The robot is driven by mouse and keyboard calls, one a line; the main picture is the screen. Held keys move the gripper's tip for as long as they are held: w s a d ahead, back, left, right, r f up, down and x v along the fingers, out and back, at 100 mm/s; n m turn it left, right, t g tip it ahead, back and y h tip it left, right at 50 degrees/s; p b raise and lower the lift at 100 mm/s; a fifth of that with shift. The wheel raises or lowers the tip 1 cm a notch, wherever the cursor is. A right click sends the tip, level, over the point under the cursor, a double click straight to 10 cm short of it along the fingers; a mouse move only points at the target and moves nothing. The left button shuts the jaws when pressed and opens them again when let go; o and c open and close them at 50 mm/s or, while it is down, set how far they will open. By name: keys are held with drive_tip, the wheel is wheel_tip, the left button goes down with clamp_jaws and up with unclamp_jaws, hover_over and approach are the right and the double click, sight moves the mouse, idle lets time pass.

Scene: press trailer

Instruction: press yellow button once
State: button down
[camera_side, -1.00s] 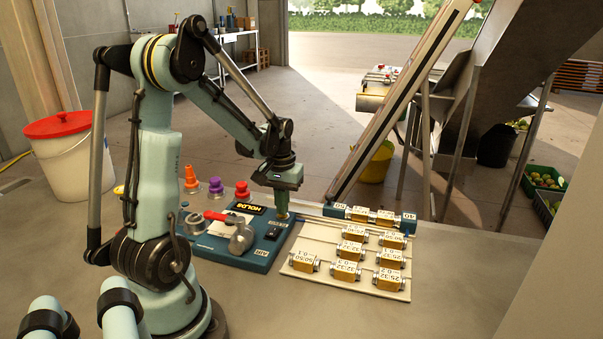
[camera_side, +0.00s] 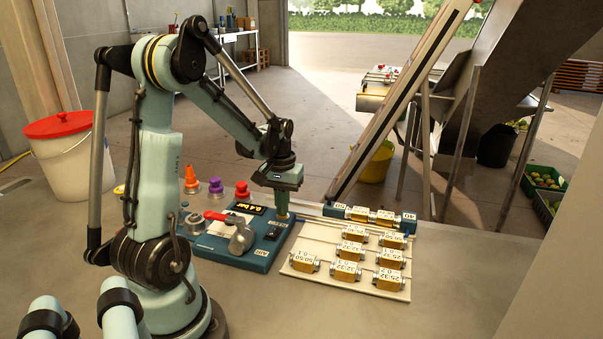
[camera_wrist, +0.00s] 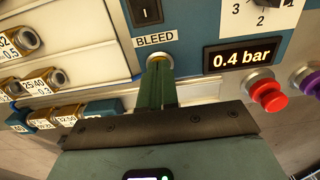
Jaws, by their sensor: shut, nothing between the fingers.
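The yellow button shows as a thin yellow rim (camera_wrist: 157,57) just below the BLEED label in the wrist view. My gripper (camera_wrist: 160,68) has its green fingers shut together, empty, with the tips over the button and hiding most of it. In the side view my gripper (camera_side: 281,212) points straight down at the right end of the blue panel (camera_side: 250,263). The tips appear to meet the button, but the exact contact is hidden. The panel's display (camera_wrist: 241,57) reads 0.4 bar.
A red lever (camera_side: 222,217) sits on the panel. A pale board (camera_side: 325,279) with several labelled brass fittings lies to the right. The front tabletop is clear.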

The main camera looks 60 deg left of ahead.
wheel_tip(320, 180, up, 11)
drive_tip(key=shift+f, duration=0.15)
idle(0.8)
idle(0.4)
drive_tip(key=d+m+t, duration=0.6)
drive_tip(key=d+m, duration=0.2)
drive_tip(key=d, duration=1.4)
drive_tip(key=shift+f+m+t, duration=0.3)
drive_tip(key=shift+m+t, duration=0.1)
